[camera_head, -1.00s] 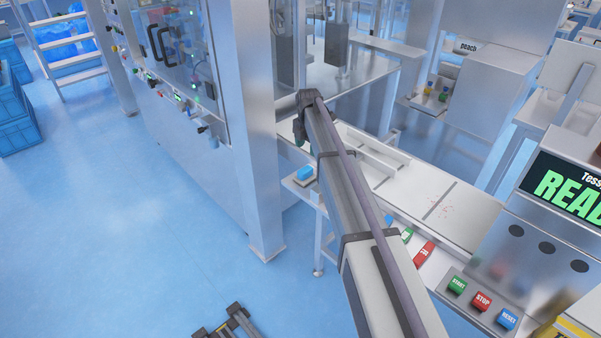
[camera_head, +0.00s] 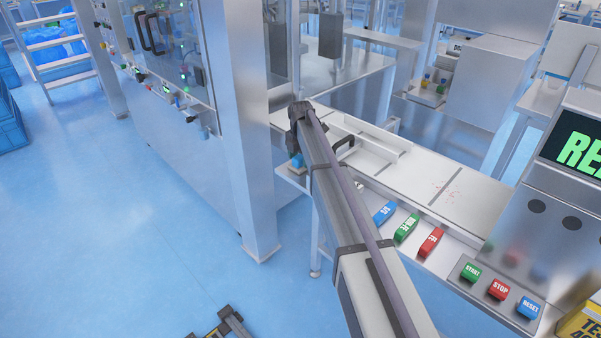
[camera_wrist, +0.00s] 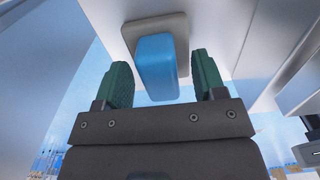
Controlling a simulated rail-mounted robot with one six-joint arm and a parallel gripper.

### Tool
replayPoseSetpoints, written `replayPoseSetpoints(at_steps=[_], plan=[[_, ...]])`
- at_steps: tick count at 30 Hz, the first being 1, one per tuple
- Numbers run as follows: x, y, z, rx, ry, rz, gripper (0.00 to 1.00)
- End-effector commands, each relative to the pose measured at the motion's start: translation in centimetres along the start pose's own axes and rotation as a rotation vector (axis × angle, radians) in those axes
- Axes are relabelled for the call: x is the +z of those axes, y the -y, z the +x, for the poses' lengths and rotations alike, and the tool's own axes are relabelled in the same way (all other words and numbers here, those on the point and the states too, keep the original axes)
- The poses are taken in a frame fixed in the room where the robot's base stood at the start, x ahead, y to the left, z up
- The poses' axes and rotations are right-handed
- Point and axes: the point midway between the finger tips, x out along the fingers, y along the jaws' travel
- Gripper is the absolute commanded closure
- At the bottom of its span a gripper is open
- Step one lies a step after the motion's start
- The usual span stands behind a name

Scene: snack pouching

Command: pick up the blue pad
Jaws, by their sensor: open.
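The blue pad (camera_wrist: 156,60) is a rounded block on a grey base plate (camera_wrist: 180,25) in the wrist view. In the head view the pad (camera_head: 297,160) shows only as a small blue patch, mostly covered by the end of my arm, on a small side shelf (camera_head: 290,180). My gripper (camera_wrist: 163,80) is open and empty. Its two green fingers stand on either side of the pad's near end in the picture, with gaps on both sides. I cannot tell how deep the pad sits between them.
A steel post (camera_head: 235,130) stands left of my arm.

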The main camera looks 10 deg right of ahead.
Motion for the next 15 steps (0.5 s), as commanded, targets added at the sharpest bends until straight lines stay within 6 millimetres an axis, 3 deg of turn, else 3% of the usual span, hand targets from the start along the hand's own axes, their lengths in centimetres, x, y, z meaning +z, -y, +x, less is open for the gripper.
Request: replayPoseSetpoints(at_steps=[5,15], plan=[[0.01,0.01,-0.24,0.0,0.0,0.0,0.37],[0.02,0.0,-0.24,0.0,0.0,0.0,0.7]])
